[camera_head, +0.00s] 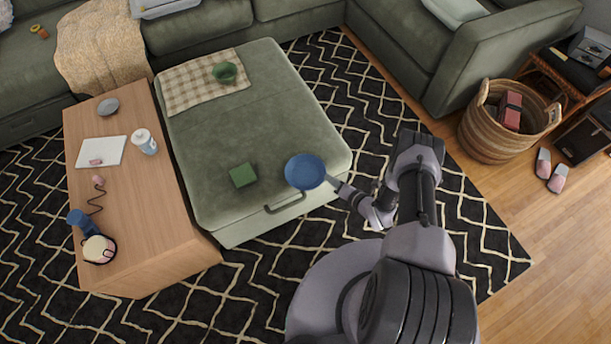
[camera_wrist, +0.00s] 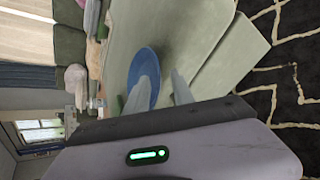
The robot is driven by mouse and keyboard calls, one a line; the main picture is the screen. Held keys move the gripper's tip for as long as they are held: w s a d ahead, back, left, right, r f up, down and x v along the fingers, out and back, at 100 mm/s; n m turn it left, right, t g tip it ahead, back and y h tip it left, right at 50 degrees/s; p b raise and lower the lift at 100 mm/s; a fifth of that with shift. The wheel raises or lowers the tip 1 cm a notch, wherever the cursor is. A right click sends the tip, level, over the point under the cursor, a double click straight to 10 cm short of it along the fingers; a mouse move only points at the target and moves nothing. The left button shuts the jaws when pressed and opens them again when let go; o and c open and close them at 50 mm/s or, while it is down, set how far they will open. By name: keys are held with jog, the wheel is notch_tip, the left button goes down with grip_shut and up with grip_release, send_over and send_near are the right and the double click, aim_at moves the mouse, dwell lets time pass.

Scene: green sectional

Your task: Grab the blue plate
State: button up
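The blue plate (camera_head: 305,171) is near the front right corner of the green ottoman (camera_head: 240,125), by the handle side. In the wrist view the plate (camera_wrist: 146,72) shows just ahead of the fingers, its near rim reaching between them. My gripper (camera_head: 334,181) comes in from the right at the plate's right edge. In the wrist view my gripper (camera_wrist: 158,95) has its fingers spread, with a gap between the plate and the right finger. The left finger overlaps the plate's near edge in the picture; I cannot tell whether they touch.
A green box-like item (camera_head: 243,176) lies left of the plate. A green bowl (camera_head: 225,72) sits on a checkered cloth (camera_head: 190,88) at the back of the ottoman. A wooden table (camera_head: 150,205) stands at left, a wicker basket (camera_head: 478,135) at right. Patterned rug surrounds my base.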

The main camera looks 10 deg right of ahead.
jog(key=b+x, duration=0.2)
jog(key=x, duration=0.3)
jog(key=shift+a, duration=0.15)
jog(key=shift+r, duration=0.1)
grip_shut()
dwell(1.0)
